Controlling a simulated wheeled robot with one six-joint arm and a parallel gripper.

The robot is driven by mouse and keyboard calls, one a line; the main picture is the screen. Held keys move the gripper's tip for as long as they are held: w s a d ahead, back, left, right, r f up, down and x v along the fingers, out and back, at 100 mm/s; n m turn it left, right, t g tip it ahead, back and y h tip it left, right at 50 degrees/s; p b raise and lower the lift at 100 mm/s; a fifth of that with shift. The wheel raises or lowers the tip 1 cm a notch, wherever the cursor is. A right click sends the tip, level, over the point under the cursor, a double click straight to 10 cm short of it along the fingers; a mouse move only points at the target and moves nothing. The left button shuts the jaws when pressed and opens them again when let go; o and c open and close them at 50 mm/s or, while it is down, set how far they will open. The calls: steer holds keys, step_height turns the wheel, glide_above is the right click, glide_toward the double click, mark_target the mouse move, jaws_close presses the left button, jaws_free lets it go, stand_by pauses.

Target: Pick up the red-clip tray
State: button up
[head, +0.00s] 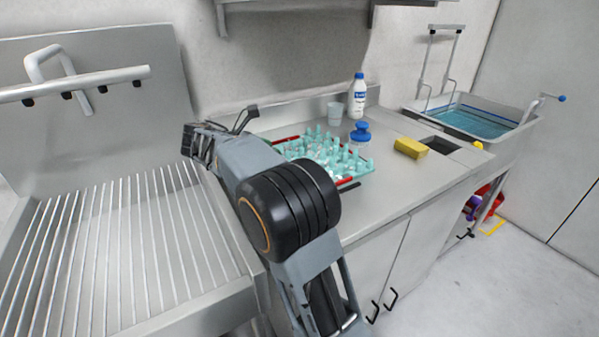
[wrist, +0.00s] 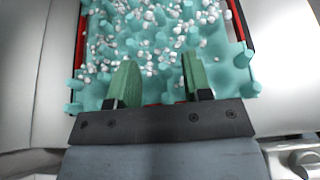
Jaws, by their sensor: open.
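The red-clip tray (head: 362,167) is teal with upright pegs and lies flat on the steel counter. Red clips (head: 347,182) show on its near right edge, and red also shows on its far left edge. In the wrist view the tray (wrist: 92,98) fills the upper middle, with many small white eggs (wrist: 152,42) scattered among its pegs. A red strip (wrist: 80,45) runs along its left side. My gripper (wrist: 158,78) is open, its two green-padded fingers over the tray's near edge with nothing clearly held between them. Whether they touch the tray cannot be told.
A blue-lidded jar (head: 360,134), a white bottle (head: 358,96), a cup (head: 335,113) and a yellow sponge (head: 409,148) stand beyond the tray. A ribbed drainboard (head: 120,235) lies left. A water-filled basin (head: 470,121) is at far right. A shelf (head: 300,4) hangs above.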

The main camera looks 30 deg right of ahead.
steer(key=x, duration=0.2)
steer(key=b+x, duration=0.1)
steer(key=x, duration=0.5)
steer(key=shift+w+d, duration=0.2)
steer(key=shift+w, duration=0.05)
steer(key=shift+b+x, duration=0.9)
steer(key=shift+x, duration=1.85)
steer(key=shift+s+a, duration=0.1)
steer(key=shift+s, duration=0.05)
jaws_close()
